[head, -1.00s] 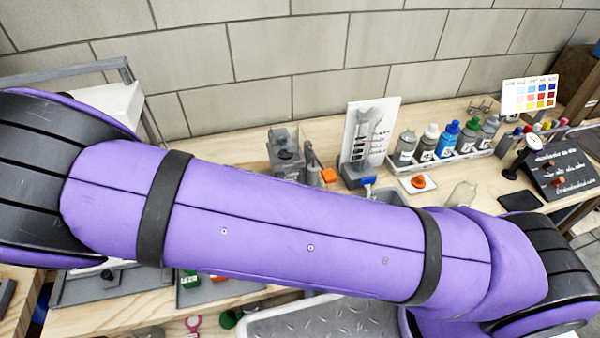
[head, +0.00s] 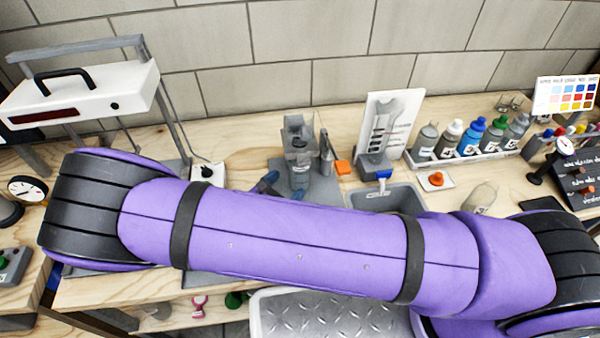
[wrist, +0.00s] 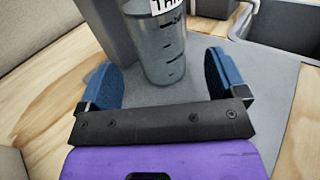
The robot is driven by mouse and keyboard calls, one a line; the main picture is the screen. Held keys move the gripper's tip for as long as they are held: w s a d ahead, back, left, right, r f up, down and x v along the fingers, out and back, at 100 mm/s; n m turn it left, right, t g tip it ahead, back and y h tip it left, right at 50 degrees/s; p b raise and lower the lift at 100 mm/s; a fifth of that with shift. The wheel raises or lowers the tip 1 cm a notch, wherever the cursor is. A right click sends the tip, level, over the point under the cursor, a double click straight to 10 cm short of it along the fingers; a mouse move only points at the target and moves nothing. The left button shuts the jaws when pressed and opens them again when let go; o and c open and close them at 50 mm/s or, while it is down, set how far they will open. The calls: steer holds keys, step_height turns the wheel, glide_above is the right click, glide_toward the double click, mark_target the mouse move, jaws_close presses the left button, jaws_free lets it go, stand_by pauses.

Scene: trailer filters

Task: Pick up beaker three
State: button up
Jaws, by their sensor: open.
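The beaker (wrist: 158,45) is a grey, see-through cylinder with dark marks in the wrist view. Its white label is cut by the top edge, with only the start of a word, "TH", showing. It stands upright on a grey base (wrist: 270,95), in front of a grey upright block. My gripper (wrist: 162,80) is open, with one blue finger on each side of the beaker and gaps between. In the head view my gripper (head: 281,187) shows as blue fingertips at the foot of a grey stand (head: 299,140); my arm hides the rest.
A grey sink (head: 385,198) is right of the stand, with an orange block (head: 343,167) near it. A rack of bottles (head: 470,150) stands farther right. A white box-shaped device (head: 80,95) is at the left.

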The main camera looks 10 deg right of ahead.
mark_target(293, 179)
steer(key=shift+x, duration=3.15)
steer(key=c, duration=1.2)
